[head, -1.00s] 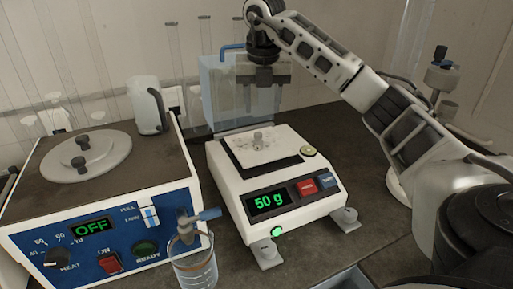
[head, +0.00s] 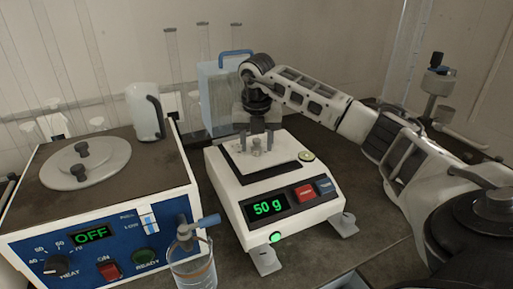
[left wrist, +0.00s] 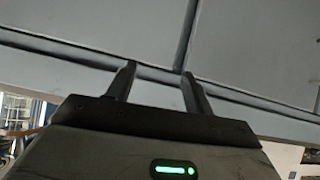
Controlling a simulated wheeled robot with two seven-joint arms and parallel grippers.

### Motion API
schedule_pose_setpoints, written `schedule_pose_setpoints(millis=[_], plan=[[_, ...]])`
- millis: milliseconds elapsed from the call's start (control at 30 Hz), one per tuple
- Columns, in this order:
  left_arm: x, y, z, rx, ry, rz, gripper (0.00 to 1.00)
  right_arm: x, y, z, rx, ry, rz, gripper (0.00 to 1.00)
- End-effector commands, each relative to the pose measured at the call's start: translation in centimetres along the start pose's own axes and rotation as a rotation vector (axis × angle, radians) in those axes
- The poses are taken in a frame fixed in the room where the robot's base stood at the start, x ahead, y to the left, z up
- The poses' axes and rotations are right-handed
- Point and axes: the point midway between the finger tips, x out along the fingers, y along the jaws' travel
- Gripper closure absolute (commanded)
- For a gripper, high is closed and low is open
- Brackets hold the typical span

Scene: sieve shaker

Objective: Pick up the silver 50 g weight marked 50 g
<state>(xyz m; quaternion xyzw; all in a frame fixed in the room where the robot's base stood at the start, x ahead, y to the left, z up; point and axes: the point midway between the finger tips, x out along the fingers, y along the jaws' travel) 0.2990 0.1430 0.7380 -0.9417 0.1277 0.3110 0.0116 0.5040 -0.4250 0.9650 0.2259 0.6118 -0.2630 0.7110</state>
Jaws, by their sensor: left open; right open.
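The small silver weight (head: 256,147) stands upright on the pan of the white balance (head: 232,203), in the middle of the head view. The balance display reads 50 g in green. The marking on the weight is too small to read. My right gripper (head: 256,140) is above the pan, pointing down and open. Its two fingers hang on either side of the weight in the picture; I cannot tell whether they touch it. My left gripper (left wrist: 158,82) shows only in the left wrist view, open and empty before a grey panelled surface.
A blue-fronted heater box (head: 110,255) reading OFF stands left of the balance. A glass vessel with a blue tap (head: 195,265) stands in front, between them. A pale jug (head: 145,112) is on the box, and a clear blue-handled container (head: 215,95) stands behind the balance.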

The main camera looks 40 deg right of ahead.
Motion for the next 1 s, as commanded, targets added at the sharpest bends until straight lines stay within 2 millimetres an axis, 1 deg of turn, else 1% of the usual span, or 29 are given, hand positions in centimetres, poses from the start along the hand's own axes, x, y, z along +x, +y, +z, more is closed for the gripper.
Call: schedule_pose_setpoints(millis=[33, 67, 100, 167, 200, 233, 533, 667, 767, 867, 967, 1000], plan=[[0.0, 0.0, 0.0, 0.0, 0.001, 0.0, 0.48, 0.0, 0.0, 0.0, 0.0, 0.0, 0.0, 0.52], [0.0, 0.0, -0.1, 0.001, 0.001, 0.0, 0.48, 0.0, 0.0, 0.0, 0.0, 0.0, 0.0, 0.58], [0.0, 0.0, -0.1, 0.001, 0.002, 0.0, 0.48, 0.0, 0.0, 0.0, -0.001, 0.0, 0.001, 0.69], [0.0, 0.0, -0.1, 0.001, 0.003, 0.0, 0.48, 0.0, 0.0, 0.0, -0.001, 0.0, 0.001, 0.86], [0.0, 0.0, -0.2, 0.001, 0.004, 0.0, 0.48, -0.1, 0.0, 0.0, -0.001, 0.0, 0.001, 0.97], [0.0, 0.0, -0.2, 0.001, 0.004, 0.0, 0.48, -0.1, 0.0, 0.0, -0.001, 0.0, 0.001, 1.0], [0.0, 0.0, -0.3, 0.001, 0.008, 0.001, 0.48, -0.2, 0.0, 0.0, -0.001, -0.001, 0.002, 1.0], [0.1, 0.0, -0.3, 0.001, 0.009, 0.001, 0.48, -0.8, 0.1, 0.1, 0.0, -0.002, 0.003, 1.0], [0.2, 0.0, -0.2, 0.0, 0.011, 0.002, 0.48, -1.8, 0.1, 0.3, 0.0, -0.003, 0.004, 1.0], [0.3, 0.0, -0.1, -0.003, 0.014, 0.004, 0.48, -3.6, 0.1, 0.4, -0.001, -0.004, 0.005, 1.0], [0.4, 0.0, -0.3, -0.005, 0.021, 0.006, 0.48, -5.7, -0.2, -1.0, -0.005, -0.007, 0.003, 1.0], [0.4, 0.1, -0.3, -0.006, 0.024, 0.006, 0.48, -6.7, -0.3, -1.6, -0.004, -0.007, 0.005, 1.0]])
